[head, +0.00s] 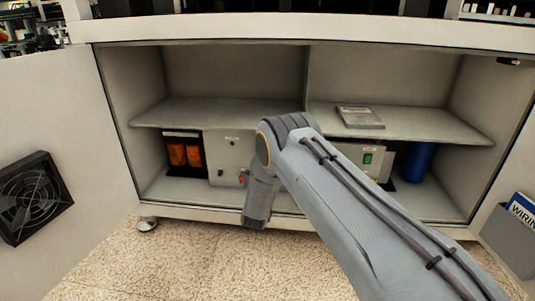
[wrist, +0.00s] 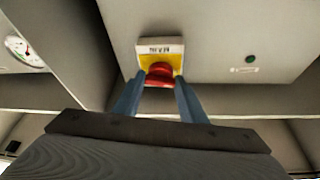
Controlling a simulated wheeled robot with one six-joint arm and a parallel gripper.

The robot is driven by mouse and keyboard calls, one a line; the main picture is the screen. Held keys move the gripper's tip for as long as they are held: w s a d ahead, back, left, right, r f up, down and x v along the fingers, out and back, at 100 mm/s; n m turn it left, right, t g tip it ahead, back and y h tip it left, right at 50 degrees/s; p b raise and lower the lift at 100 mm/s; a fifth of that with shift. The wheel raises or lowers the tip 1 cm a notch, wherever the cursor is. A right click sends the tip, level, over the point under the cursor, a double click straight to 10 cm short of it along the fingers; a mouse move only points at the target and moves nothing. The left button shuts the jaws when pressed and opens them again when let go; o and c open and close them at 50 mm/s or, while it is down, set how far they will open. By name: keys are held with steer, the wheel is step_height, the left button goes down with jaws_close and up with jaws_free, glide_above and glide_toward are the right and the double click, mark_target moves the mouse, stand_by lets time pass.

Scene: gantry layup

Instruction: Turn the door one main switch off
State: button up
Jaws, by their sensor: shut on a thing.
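The main switch is a red knob (wrist: 159,73) on a yellow plate (wrist: 145,60) with a white label strip, which reads like MAIN turned over. It is mounted on a grey box face. My gripper (wrist: 159,88) has its two blue fingers on either side of the red knob, shut on it. In the head view the red of the switch (head: 241,180) shows low on the grey control box (head: 226,150), beside my arm. My fingertips are hidden behind my arm there. The knob's exact angle is hard to tell.
The cabinet shelf (head: 210,112) lies above the box. Orange units (head: 185,154) stand to its left. A box with a green switch (head: 367,159) and a blue cylinder (head: 415,162) are at right. A dark green button (wrist: 250,59) and a gauge (wrist: 25,50) flank the switch.

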steer(key=shift+d+f+n+y+p, duration=0.1)
steer(key=shift+n+y+p, duration=0.4)
steer(key=shift+n+y, duration=0.8)
steer(key=shift+n, duration=0.5)
steer(key=shift+h, duration=0.3)
steer(key=o, duration=1.1)
steer(key=shift+c, duration=0.2)
steer(key=shift+s, duration=0.1)
steer(key=p+v, duration=0.2)
steer(key=v, duration=0.5)
steer(key=shift+s+f+p, duration=0.2)
steer(key=shift+s+p, duration=0.05)
steer(key=shift+p, duration=0.1)
